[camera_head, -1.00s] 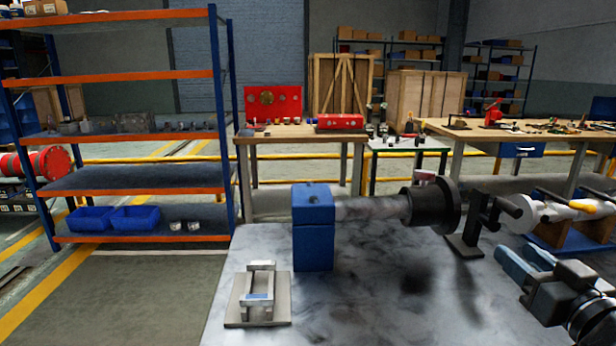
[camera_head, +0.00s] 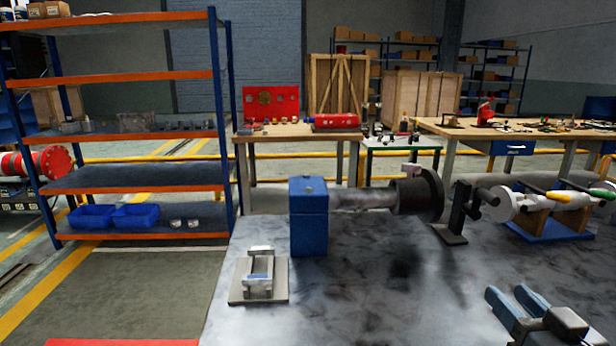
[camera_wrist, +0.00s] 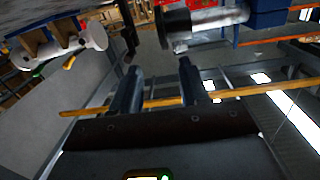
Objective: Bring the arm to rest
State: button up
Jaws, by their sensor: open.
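My gripper (camera_head: 514,304) is at the lower right of the head view, over the near right part of the grey table. Its two blue-grey fingers are apart, with nothing between them. In the wrist view the open fingers (camera_wrist: 158,88) also show empty. The wrist view looks tilted past the table's edge, toward the floor and yellow rails. Part of my arm is cut off by the bottom edge of the head view.
The grey table (camera_head: 360,310) carries a blue block with a shaft and black disc (camera_head: 428,194), a small metal fixture (camera_head: 258,278), a black stand (camera_head: 456,215) and a white cylinder on a cradle (camera_head: 545,200). An orange-and-blue shelf (camera_head: 140,180) stands left. The table's front middle is clear.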

jog(key=s+a+f+m+g+h, duration=0.1)
jog(key=s+a+f, duration=0.3)
jog(key=s, duration=0.4)
jog(key=s+a+f+g, duration=0.1)
jog(key=s+a+f, duration=0.3)
jog(key=s, duration=0.5)
jog(key=s+a+r+n+y+p, duration=0.1)
jog(key=s+a, duration=0.1)
jog(key=s, duration=0.8)
jog(key=s+a+r+n+y+p, duration=0.1)
jog(key=s+a+r, duration=0.1)
jog(key=s, duration=0.7)
jog(key=shift+s+a+g, duration=0.3)
jog(key=shift+s, duration=0.1)
